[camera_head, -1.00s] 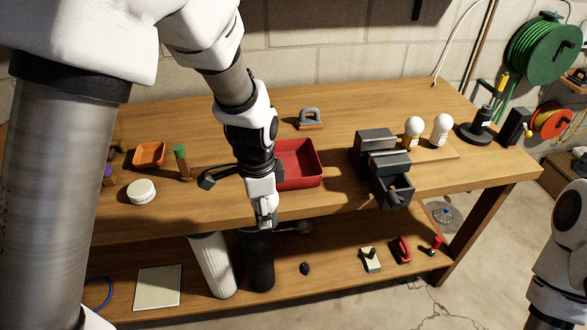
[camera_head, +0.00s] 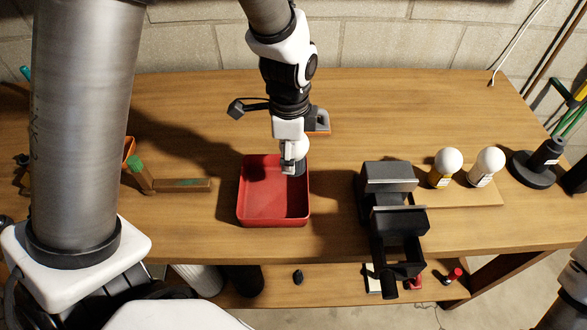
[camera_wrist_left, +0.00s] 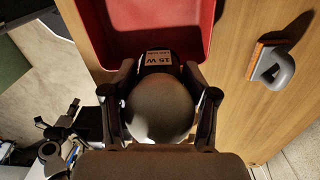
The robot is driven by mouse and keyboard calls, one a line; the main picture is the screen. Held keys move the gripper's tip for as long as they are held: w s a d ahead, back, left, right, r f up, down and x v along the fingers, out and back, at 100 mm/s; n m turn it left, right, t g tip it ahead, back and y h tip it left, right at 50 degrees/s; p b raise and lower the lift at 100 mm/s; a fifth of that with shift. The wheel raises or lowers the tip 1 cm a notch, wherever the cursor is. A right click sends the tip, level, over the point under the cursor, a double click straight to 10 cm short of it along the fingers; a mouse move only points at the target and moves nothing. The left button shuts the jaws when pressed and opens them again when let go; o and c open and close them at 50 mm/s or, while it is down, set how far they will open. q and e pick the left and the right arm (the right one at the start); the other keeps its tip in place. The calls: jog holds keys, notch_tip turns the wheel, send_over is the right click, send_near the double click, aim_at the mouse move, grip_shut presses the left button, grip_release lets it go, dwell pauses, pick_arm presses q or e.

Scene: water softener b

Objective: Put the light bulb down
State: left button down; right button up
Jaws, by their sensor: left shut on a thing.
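My left gripper (camera_head: 293,160) is above the back right part of the red tray (camera_head: 240,212) on the workbench. In the left wrist view its two fingers (camera_wrist_left: 160,82) are shut on a pale round light bulb (camera_wrist_left: 160,108). The bulb's dark base carries a "15 W" label and points toward the red tray (camera_wrist_left: 207,35). In the head view the held bulb is hard to make out against the gripper. Two other white bulbs, a left one (camera_head: 447,160) and a right one (camera_head: 489,160), stand on a wooden board. My right gripper is not in view.
A dark vise (camera_head: 388,177) stands right of the tray. A grey-handled tool (camera_head: 318,118) is behind my gripper. The bench between tray and vise is clear.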

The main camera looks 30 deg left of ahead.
pick_arm(q)
jog(key=f, duration=0.2)
jog(key=s+f, duration=0.1)
jog(key=f, duration=0.4)
jog(key=shift+s+f, duration=0.15)
jog(key=shift+s, duration=0.35)
jog(key=shift+c, duration=1.5)
grip_release()
jog(key=shift+w, duration=0.1)
jog(key=shift+o, duration=0.2)
jog(key=shift+w, duration=0.1)
notch_tip(320, 180, up, 12)
jog(key=shift+r, duration=0.2)
